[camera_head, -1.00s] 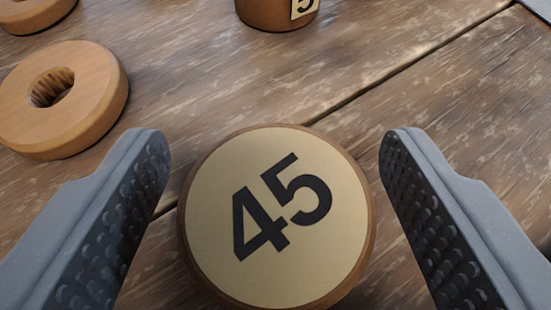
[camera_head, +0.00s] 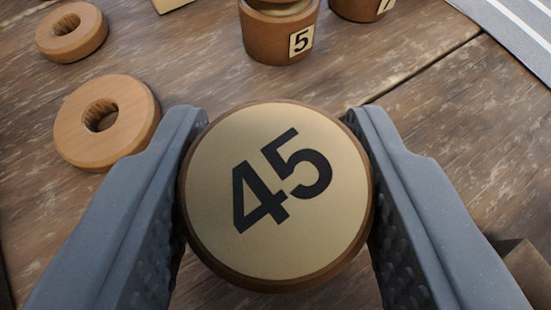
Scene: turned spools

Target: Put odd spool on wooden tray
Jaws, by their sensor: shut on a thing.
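A round wooden spool (camera_head: 272,235) with a pale yellow top disc marked 45 is in the middle of the view. My gripper (camera_head: 275,125) is shut on it, with one grey finger against its left side and one against its right side. The spool's top faces the camera and its lower part is hidden. It appears raised above the table. I cannot make out a wooden tray for sure.
Two wooden rings with center holes lie at left, one nearer (camera_head: 140,135) and one farther (camera_head: 73,47). A wooden spool labeled 5 (camera_head: 272,40) stands at the back, beside another labeled piece (camera_head: 360,8). A grey striped surface (camera_head: 512,28) is at top right. A brown edge (camera_head: 525,268) shows at lower right.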

